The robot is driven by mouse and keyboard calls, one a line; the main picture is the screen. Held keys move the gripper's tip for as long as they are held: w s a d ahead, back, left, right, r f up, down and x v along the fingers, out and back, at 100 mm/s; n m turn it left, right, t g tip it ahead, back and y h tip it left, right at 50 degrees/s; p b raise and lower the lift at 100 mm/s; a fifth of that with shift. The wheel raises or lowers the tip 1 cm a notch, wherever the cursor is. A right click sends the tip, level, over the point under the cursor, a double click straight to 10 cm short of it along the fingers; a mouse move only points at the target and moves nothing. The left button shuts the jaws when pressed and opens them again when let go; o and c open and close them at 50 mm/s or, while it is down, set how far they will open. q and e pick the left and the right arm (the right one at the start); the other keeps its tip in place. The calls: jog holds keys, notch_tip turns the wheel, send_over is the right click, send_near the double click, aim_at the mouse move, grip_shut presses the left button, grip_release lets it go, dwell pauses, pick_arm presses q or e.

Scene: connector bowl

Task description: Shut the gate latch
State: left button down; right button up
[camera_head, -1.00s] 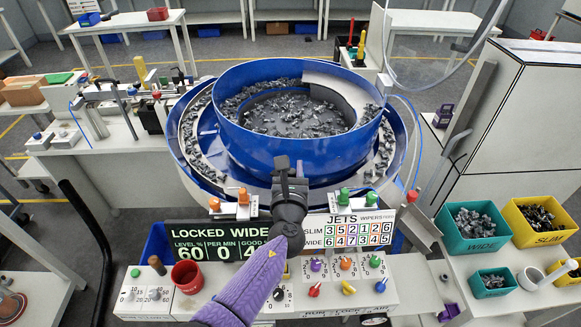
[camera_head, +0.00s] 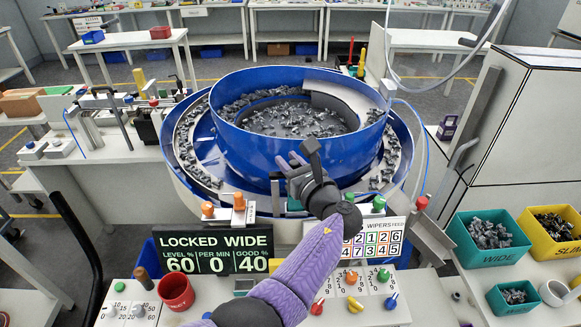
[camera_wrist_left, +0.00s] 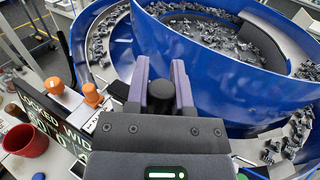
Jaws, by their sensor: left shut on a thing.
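My left gripper (camera_head: 294,165) is in front of the blue bowl (camera_head: 290,158). In the left wrist view its two purple-grey fingers (camera_wrist_left: 161,72) stand either side of a round black knob (camera_wrist_left: 161,91) and are shut on it. The knob appears to be part of the gate latch, but the rest of the latch is hidden by the gripper and wrist. A dark post (camera_head: 275,194) stands just left of the gripper at the bowl's front. My right gripper is in neither view.
Orange knobs (camera_head: 239,201) stand left of the gripper, above the "LOCKED WIDE" display (camera_head: 212,249). A red cup (camera_head: 176,291) stands at the lower left. Teal (camera_head: 490,238) and yellow (camera_head: 555,236) bins of parts sit at the right. Many grey connectors lie in the bowl.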

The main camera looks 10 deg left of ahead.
pick_arm(q)
jog(key=shift+r, duration=0.1)
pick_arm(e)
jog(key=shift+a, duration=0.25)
pick_arm(q)
jog(key=shift+c, duration=2.4)
grip_release()
jog(key=shift+w, duration=0.1)
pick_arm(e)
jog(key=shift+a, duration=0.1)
pick_arm(q)
jog(key=shift+a, duration=0.1)
